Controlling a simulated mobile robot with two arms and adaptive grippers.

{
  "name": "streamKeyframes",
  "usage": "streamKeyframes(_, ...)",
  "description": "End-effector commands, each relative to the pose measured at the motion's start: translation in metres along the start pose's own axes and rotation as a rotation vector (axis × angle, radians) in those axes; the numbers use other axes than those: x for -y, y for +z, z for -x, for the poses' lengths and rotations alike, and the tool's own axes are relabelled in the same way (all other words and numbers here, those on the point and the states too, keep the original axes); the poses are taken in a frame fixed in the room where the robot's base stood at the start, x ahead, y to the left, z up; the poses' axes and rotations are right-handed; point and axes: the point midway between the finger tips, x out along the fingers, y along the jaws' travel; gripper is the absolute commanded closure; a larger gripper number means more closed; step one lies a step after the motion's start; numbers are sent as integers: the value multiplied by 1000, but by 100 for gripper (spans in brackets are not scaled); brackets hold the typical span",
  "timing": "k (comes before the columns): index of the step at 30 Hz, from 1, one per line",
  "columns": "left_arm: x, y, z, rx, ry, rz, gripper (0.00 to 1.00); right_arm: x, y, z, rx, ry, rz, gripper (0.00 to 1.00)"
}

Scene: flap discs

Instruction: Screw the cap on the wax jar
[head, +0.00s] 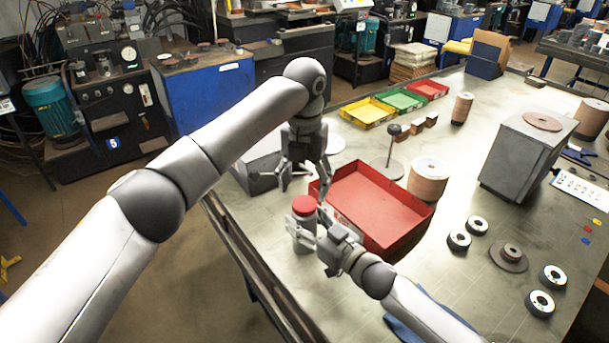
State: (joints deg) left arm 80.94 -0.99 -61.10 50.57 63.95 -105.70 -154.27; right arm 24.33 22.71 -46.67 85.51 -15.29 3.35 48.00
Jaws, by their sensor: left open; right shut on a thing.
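The wax jar (299,232) is a small pale grey pot near the table's left edge, just left of the red tray. A red cap (304,204) sits on its top; I cannot tell whether it is threaded on. My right gripper (307,226) comes in from the lower right and is shut on the jar, its fingers partly covering the jar's side. My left gripper (303,183) points down from above, open and empty, behind and above the cap and apart from it.
An empty red tray (380,243) lies right beside the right gripper. A stack of discs (428,179) and a stand with a round base (390,169) are behind it. Black rings (459,240) lie at right, near a grey box (530,155).

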Motion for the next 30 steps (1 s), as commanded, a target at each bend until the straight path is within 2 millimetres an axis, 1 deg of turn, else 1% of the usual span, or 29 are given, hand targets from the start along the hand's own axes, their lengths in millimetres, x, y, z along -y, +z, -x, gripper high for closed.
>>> streamKeyframes(5, 0, 0, 3, 3, 3, 227, 34, 0, 1, 0, 1, 0, 0, 100)
streamKeyframes(30, 2, 1, 14, 7, 0, 1499, 34, 0, 0, 0, 1, 0, 0, 100)
